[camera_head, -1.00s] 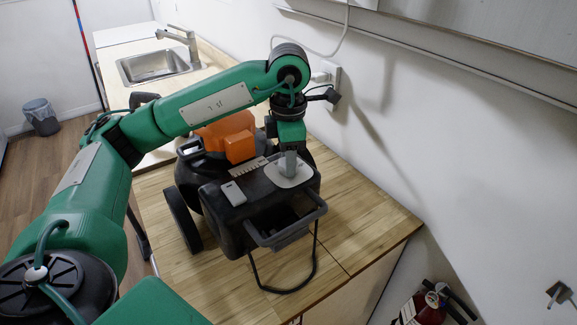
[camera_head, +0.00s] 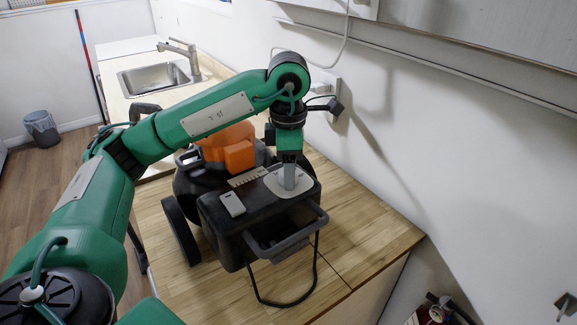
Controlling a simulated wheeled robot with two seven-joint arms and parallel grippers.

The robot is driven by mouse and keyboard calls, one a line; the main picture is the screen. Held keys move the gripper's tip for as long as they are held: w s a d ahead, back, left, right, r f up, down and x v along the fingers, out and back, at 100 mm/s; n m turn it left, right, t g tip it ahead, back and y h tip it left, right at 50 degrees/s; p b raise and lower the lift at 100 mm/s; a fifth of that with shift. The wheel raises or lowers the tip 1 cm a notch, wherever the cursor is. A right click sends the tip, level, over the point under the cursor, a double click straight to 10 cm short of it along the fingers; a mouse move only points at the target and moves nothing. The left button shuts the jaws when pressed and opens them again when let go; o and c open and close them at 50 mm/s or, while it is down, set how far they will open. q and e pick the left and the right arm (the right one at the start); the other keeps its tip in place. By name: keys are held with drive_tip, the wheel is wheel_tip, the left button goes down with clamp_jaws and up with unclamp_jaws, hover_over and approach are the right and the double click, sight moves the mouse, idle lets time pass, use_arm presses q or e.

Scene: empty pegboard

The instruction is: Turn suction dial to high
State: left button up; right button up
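A black vacuum (camera_head: 225,232) with an orange top part (camera_head: 228,148) stands on the wooden counter. A light grey round plate (camera_head: 308,184), which looks like the dial's place, is on its top face near the right. My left gripper (camera_head: 289,182) points straight down onto this plate, with its fingertips at or just above it. The fingers look close together, but the dial itself is hidden by them, so I cannot tell whether they hold it. My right gripper is not in view.
A small light grey switch block (camera_head: 232,204) sits on the vacuum's top, left of the plate. A grey handle (camera_head: 290,240) sticks out in front. The wall with a socket (camera_head: 325,92) is close on the right.

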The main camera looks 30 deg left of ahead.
use_arm(q)
drive_tip(key=shift+r, duration=0.55)
wheel_tip(320, 180, up, 13)
drive_tip(key=p, duration=0.1)
drive_tip(key=shift+f+p, duration=0.15)
drive_tip(key=shift+p, duration=0.15)
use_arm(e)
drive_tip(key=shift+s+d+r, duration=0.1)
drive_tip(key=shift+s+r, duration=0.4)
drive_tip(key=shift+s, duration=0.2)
